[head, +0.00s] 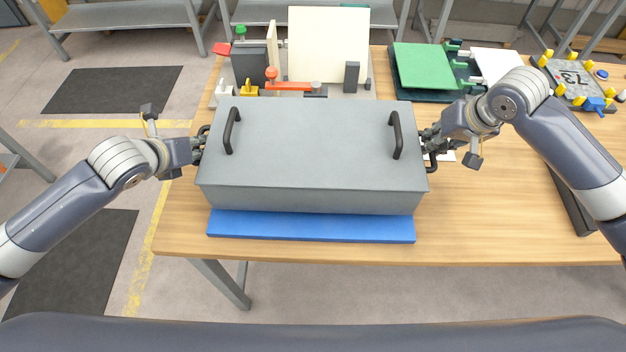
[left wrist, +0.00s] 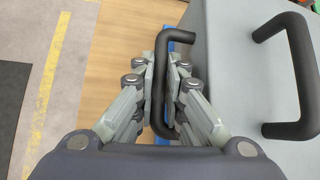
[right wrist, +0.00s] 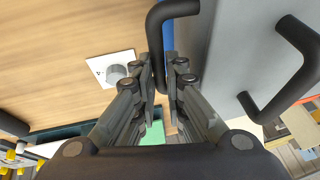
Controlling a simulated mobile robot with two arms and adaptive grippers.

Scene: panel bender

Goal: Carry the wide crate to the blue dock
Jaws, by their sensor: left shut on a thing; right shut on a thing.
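The wide crate (head: 312,150) is a long grey box with two black handles on its top and a black handle at each end. It looks level. The blue dock (head: 310,227) is a flat blue slab that shows below the crate's front edge. I cannot tell whether the crate rests on it or hangs just above. My left gripper (head: 201,146) is shut on the crate's left end handle (left wrist: 162,42). My right gripper (head: 428,146) is shut on the right end handle (right wrist: 172,10). The crate hides most of the dock.
The wooden table (head: 520,225) has free room at its right front. Behind the crate stands a fixture with a cream panel (head: 328,45) and a red clamp (head: 290,85). A green plate (head: 428,66) lies at the back right, with a board marked 73 (head: 572,78) beyond it.

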